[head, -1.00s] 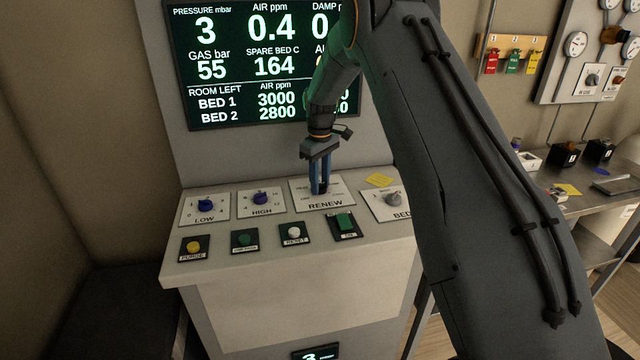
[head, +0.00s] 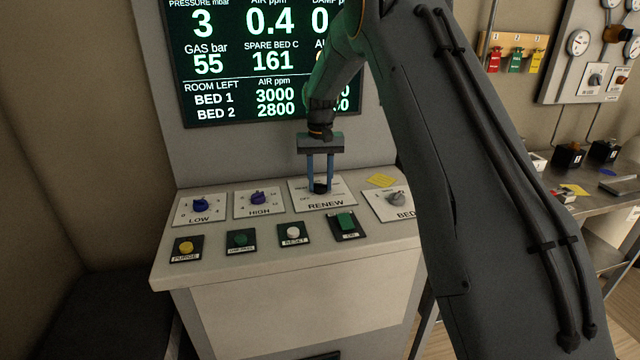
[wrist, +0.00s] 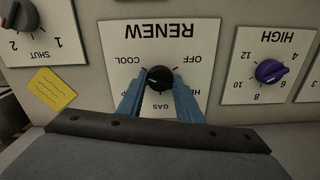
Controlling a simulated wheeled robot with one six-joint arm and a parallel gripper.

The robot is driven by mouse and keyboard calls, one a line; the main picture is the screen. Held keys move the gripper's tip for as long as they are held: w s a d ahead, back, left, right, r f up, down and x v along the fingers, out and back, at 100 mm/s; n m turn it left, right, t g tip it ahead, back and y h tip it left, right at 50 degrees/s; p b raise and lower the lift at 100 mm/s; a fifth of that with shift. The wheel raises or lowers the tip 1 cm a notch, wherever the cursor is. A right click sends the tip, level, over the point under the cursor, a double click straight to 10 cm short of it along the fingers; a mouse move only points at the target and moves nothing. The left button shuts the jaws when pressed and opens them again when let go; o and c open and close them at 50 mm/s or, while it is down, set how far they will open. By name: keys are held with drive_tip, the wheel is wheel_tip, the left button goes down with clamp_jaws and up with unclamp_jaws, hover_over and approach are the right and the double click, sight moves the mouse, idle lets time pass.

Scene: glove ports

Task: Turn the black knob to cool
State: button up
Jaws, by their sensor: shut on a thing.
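The black knob (wrist: 159,76) stands in the middle of a white plate marked RENEW, which shows upside down in the wrist view. The plate carries COOL (wrist: 129,61), OFF (wrist: 182,58), GAS (wrist: 153,108) and partly hidden words beginning HE. My gripper (wrist: 160,88) is shut on the knob, one blue finger on each side. A small pale mark on the knob seems to lie on its GAS side, but I cannot tell its exact direction. In the head view my gripper (head: 320,186) points down onto the knob, which is mostly hidden between the fingers.
Blue LOW (head: 200,204) and purple HIGH (head: 258,198) knobs stand to the left, a grey BED knob (head: 397,198) to the right. Several buttons line the panel front, including a yellow one (head: 186,246). A yellow note (head: 382,181) lies by the plate. A screen (head: 262,65) stands behind.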

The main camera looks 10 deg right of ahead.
drive_tip(key=shift+m, duration=0.7)
drive_tip(key=o, duration=1)
drive_tip(key=shift+r+b, duration=1.4)
drive_tip(key=shift+r, duration=2.55)
drive_tip(key=s+f+n, duration=0.1)
drive_tip(key=s+f, duration=0.2)
drive_tip(key=s, duration=0.9)
drive_tip(key=s+f+n, duration=0.1)
drive_tip(key=s+f, duration=0.2)
drive_tip(key=s, duration=0.9)
drive_tip(key=s+f+n+t, duration=0.1)
drive_tip(key=s+f, duration=0.2)
drive_tip(key=s, duration=0.9)
drive_tip(key=shift+s+f, duration=0.15)
drive_tip(key=shift+f, duration=0.2)
